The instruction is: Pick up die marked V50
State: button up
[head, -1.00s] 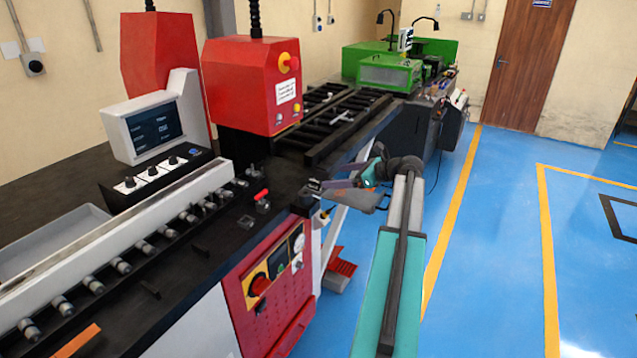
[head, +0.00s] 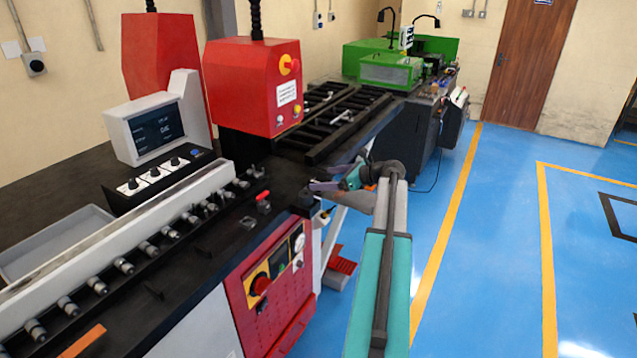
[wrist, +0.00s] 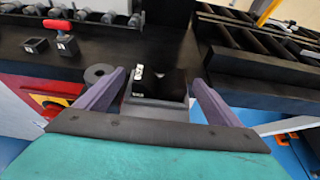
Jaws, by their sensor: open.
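A dark grey block with a V-shaped notch, a die (wrist: 155,110), stands near the edge of the black machine table in the wrist view. It has a small white mark on its upper left; the writing is too small to read. My gripper (wrist: 158,78) is open, with one purple finger on each side of the die and a gap visible between them. I cannot tell whether either finger touches it. In the head view my gripper (head: 324,178) is over the table's front edge, and the die cannot be made out there.
Further left are a red-handled part (wrist: 62,38) and a small dark block (wrist: 35,46). A black slatted frame (wrist: 255,55) is close on the right. The red control panel (head: 272,275) is below the table edge.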

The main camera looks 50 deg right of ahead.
dwell(0.5)
jog(key=c, duration=2)
jog(key=shift+w+r, duration=0.1)
jog(key=shift+r+b, duration=0.75)
jog(key=shift+r, duration=0.9)
jog(key=s+a+b, duration=0.1)
jog(key=s+a, duration=0.1)
jog(key=s, duration=0.3)
jog(key=s+a+r+b, duration=0.1)
jog(key=s+a, duration=0.1)
jog(key=s, duration=0.3)
jog(key=s+a+b, duration=0.1)
jog(key=s, duration=0.4)
jog(key=shift+a+r, duration=0.35)
jog(key=shift+a, duration=0.05)
